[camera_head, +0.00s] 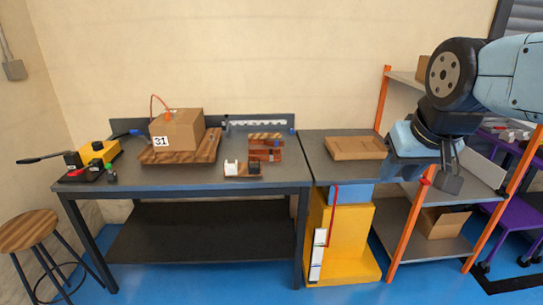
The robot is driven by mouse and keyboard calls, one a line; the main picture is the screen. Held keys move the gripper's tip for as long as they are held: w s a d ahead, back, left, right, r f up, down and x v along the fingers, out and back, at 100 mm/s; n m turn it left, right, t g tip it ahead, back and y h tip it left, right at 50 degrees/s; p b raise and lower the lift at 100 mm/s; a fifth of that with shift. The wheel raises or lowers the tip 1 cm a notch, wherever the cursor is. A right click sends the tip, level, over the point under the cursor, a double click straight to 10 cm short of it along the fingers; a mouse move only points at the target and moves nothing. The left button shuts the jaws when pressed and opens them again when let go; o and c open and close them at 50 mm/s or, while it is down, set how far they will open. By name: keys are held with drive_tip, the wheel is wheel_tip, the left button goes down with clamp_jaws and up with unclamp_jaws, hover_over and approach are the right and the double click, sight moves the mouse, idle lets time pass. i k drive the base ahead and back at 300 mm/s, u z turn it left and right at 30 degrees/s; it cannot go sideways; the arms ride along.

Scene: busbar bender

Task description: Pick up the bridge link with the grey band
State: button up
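I cannot make out a bridge link with a grey band for certain. A small wooden rack (256,157) with reddish-brown pieces stands on the workbench (200,179), right of its middle. The pieces in it are too small to tell bands apart. My gripper (449,183) hangs at the right, in front of the shelf unit and away from the workbench. I see no object in it. The angle does not show whether its fingers are apart.
A cardboard box (182,131) marked 31 sits on a wooden board. A yellow bender-like tool (100,152) with a black lever is at the left end. An empty-looking wooden tray (355,147) lies on the side table. A stool (28,230) stands left; orange-post shelves (405,215) stand right.

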sight(270, 158)
drive_tip(key=z, duration=0.1)
drive_tip(key=i, duration=1.55)
drive_tip(key=u, duration=0.65)
drive_tip(key=k, duration=0.85)
drive_tip(key=u, duration=0.2)
drive_tip(key=i, duration=0.85)
drive_tip(key=z, duration=0.05)
